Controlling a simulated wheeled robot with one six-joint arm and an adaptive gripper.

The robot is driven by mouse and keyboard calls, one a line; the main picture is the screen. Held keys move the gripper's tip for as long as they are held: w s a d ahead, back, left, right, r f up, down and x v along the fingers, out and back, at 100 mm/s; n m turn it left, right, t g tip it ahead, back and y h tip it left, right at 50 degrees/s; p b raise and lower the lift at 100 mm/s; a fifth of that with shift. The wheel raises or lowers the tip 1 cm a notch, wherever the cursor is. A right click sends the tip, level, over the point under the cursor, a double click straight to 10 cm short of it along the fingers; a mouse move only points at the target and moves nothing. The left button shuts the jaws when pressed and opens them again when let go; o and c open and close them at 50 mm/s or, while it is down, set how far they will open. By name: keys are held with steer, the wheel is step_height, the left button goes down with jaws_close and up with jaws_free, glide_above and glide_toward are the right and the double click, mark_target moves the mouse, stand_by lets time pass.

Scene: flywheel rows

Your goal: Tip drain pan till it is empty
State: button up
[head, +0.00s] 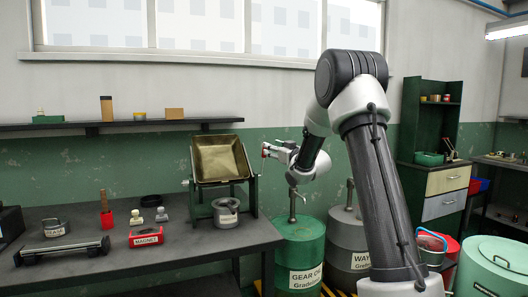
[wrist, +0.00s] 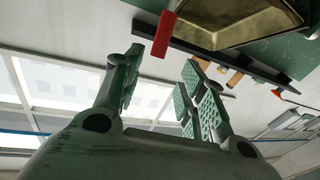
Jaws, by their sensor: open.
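The drain pan (head: 218,158) is a dark-rimmed square pan with a brownish-gold inside. It sits in a stand on the left bench, its open face turned toward the head camera. I cannot tell how much liquid is in it. In the wrist view the pan (wrist: 238,22) shows at the top. A red grip (wrist: 163,34) beside the pan lies just beyond my fingertips. My gripper (head: 271,151) is to the right of the pan, at about its height. In the wrist view my gripper (wrist: 163,64) is open, with nothing between its fingers.
A round grey metal piece (head: 226,211) stands below the pan. A red magnet tray (head: 146,237), a black-handled bar (head: 62,250) and small parts lie on the bench (head: 200,252). A green gear oil drum (head: 300,252) and a grey drum (head: 346,240) stand right of it.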

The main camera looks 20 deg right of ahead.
mark_target(265, 157)
steer(key=shift+m+g+h, duration=0.3)
steer(key=shift+g, duration=0.1)
steer(key=w, duration=0.2)
steer(key=w+f, duration=0.1)
steer(key=w, duration=0.2)
steer(key=w+a, duration=0.1)
steer(key=w, duration=0.2)
steer(key=shift+f, duration=0.4)
jaws_close()
